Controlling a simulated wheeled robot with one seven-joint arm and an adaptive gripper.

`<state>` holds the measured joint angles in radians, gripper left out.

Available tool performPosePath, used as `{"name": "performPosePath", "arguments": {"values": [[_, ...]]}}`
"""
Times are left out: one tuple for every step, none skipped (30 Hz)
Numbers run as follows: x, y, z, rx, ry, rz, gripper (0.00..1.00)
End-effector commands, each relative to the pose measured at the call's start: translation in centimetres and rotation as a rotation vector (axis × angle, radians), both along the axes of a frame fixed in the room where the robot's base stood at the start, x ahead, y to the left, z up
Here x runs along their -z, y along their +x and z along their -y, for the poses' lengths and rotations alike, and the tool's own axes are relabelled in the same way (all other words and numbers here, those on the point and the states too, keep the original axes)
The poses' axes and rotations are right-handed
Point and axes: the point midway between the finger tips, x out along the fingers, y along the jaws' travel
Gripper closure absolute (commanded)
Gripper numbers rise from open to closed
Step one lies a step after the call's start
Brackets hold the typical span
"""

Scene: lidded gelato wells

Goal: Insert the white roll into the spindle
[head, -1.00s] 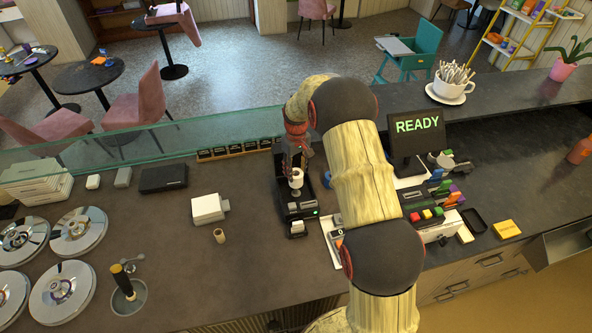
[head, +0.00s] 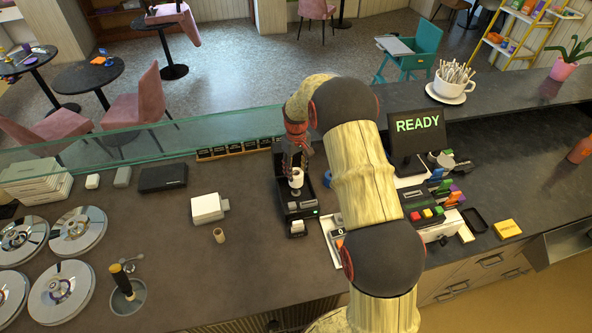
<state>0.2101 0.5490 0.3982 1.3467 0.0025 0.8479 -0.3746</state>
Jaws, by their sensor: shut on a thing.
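The white roll (head: 296,178) is small and sits at the tip of my gripper (head: 296,164), which is shut on it. My gripper points down over a black device (head: 300,208) on the counter, and the roll is above or inside the upper part of that device. The spindle is not clearly visible; the roll and the device walls cover that spot. I cannot tell whether the roll touches the spindle. My arm hides part of the counter to the right of the device.
A white box (head: 208,208) and a small brown cylinder (head: 219,235) stand left of the device. A READY screen (head: 418,134) stands to the right. A glass screen (head: 130,140) runs along the back.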

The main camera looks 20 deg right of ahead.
Motion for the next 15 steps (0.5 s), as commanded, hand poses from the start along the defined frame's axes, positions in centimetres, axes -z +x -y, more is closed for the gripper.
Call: {"name": "performPosePath", "arguments": {"values": [[-0.06, 0.03, 0.01, 0.000, 0.000, 0.001, 0.90], [-0.06, 0.03, 0.01, 0.000, 0.000, 0.001, 0.90], [-0.07, 0.03, 0.01, 0.000, 0.000, 0.001, 0.90], [-0.06, 0.03, 0.01, 0.000, 0.000, 0.001, 0.90], [-0.06, 0.03, 0.01, 0.000, 0.000, 0.001, 0.90], [-0.03, 0.03, 0.01, 0.000, 0.000, 0.001, 0.90], [0.00, 0.04, 0.00, 0.000, 0.000, 0.001, 0.90], [0.04, 0.03, 0.00, 0.000, 0.000, 0.001, 0.90], [0.11, 0.03, 0.00, 0.000, 0.000, 0.001, 0.90], [0.16, 0.03, 0.00, 0.000, 0.000, 0.001, 0.90], [0.22, 0.03, 0.00, 0.000, 0.000, 0.001, 0.90], [0.31, 0.03, 0.00, 0.000, 0.000, 0.001, 0.90], [0.38, 0.03, 0.00, 0.000, 0.000, 0.001, 0.90], [0.44, 0.03, 0.00, 0.000, 0.000, 0.001, 0.90], [0.53, 0.03, 0.00, 0.000, 0.000, 0.001, 0.90]]}}
